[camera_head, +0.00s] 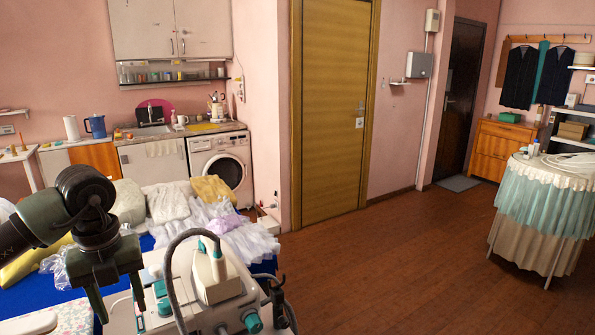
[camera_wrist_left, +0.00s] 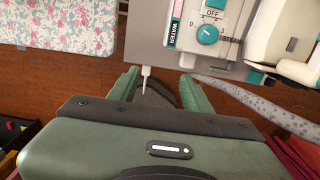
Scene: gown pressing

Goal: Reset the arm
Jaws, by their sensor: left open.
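My left gripper (camera_head: 118,306) points downward at the lower left of the head view, with its two fingers apart and nothing seen between them. In the left wrist view the green fingers of the left gripper (camera_wrist_left: 161,76) are spread near the steam station's front edge. The white and teal steam station (camera_head: 212,305) is just right of the gripper, and the iron (camera_head: 212,268) rests on it. The station's panel with a teal knob (camera_wrist_left: 207,35) shows in the wrist view. Whether the gripper touches the station cannot be told. My right gripper is not in view.
A blue-covered table (camera_head: 45,292) holds heaped white and yellow garments. A floral board (camera_wrist_left: 60,25) lies left of the station. A grey hose (camera_wrist_left: 255,97) curves beside the gripper. A draped round table (camera_head: 545,205) stands at right. The wooden floor (camera_head: 400,260) between is clear.

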